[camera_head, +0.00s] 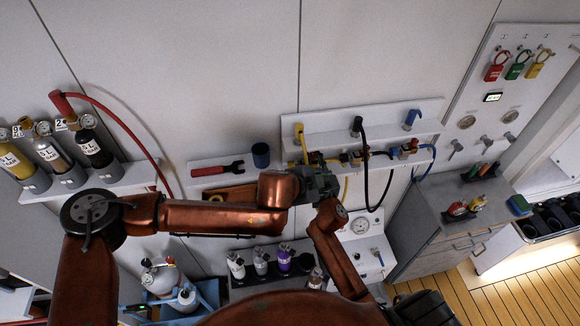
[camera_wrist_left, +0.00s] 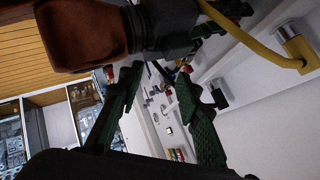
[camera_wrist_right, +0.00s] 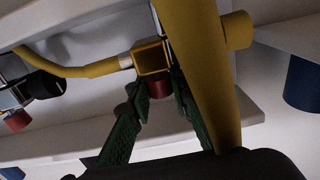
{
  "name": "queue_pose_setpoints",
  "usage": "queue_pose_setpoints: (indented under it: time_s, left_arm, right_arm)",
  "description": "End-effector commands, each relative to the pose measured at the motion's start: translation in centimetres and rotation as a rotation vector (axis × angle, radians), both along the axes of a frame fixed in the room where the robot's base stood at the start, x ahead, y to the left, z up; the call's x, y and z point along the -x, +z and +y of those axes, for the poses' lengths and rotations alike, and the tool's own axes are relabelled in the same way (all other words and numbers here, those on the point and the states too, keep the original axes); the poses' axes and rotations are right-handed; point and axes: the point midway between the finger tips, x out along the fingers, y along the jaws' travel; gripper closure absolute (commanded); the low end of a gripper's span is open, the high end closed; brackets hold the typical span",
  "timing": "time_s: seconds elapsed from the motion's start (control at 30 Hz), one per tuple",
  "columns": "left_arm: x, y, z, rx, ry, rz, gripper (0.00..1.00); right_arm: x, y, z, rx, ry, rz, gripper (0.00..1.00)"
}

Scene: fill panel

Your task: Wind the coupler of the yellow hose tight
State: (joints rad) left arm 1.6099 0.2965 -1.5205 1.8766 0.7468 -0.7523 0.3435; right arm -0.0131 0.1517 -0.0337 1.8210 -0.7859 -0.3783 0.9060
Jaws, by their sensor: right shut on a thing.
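The yellow hose (camera_wrist_right: 85,70) runs from the left through a pale metal ferrule into a square brass coupler (camera_wrist_right: 150,57) in the right wrist view. A red part (camera_wrist_right: 159,88) sits under the brass. My right gripper (camera_wrist_right: 163,85) has its green fingertips closed on either side of the coupler's lower end. A thick length of yellow hose passes close in front and hides part of the right finger. In the head view, my left gripper (camera_head: 320,183) is before the lower shelf and hides the coupler. The left wrist view shows its fingers (camera_wrist_left: 160,76) apart with nothing between them.
The wall shelf (camera_head: 365,118) holds yellow, black and blue hose ends. Valve fittings with red parts (camera_head: 408,150) line the lower ledge. A black hose (camera_head: 388,185) loops below. My two arms are crowded together at the shelf. A grey cabinet (camera_head: 455,205) stands to the right.

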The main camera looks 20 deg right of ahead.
Motion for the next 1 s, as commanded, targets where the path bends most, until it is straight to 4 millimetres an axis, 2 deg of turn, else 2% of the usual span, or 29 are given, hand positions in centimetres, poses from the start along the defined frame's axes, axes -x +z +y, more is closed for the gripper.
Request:
queue_pose_setpoints:
  time_s: [0.1, 0.2, 0.4, 0.57, 0.73, 1.0]
  left_arm:
    - [-1.1, 0.4, 1.0, -0.067, -0.037, -0.096, 0.68]
    - [-4.5, -0.7, 3.1, -0.109, 0.022, -0.139, 0.68]
    - [-9.6, -2.3, 6.9, -0.167, 0.134, -0.192, 0.68]
    - [-12.1, -3.1, 8.9, -0.199, 0.191, -0.22, 0.68]
    - [-13.1, -4.2, 8.6, -0.206, 0.201, -0.224, 0.68]
    - [-15.8, -7.7, 6.0, -0.205, 0.199, -0.224, 0.68]
  right_arm:
    - [0.0, 0.0, 0.0, 0.0, 0.0, -0.001, 1.0]
    - [0.0, 0.1, 0.0, 0.0, 0.0, -0.001, 1.0]
    - [0.0, 0.1, 0.0, 0.0, 0.0, -0.001, 1.0]
    - [0.0, 0.1, 0.0, 0.0, 0.001, -0.001, 1.0]
    - [0.0, 0.1, 0.0, 0.0, 0.001, -0.001, 1.0]
    - [0.0, 0.1, 0.0, 0.0, 0.0, -0.002, 1.0]
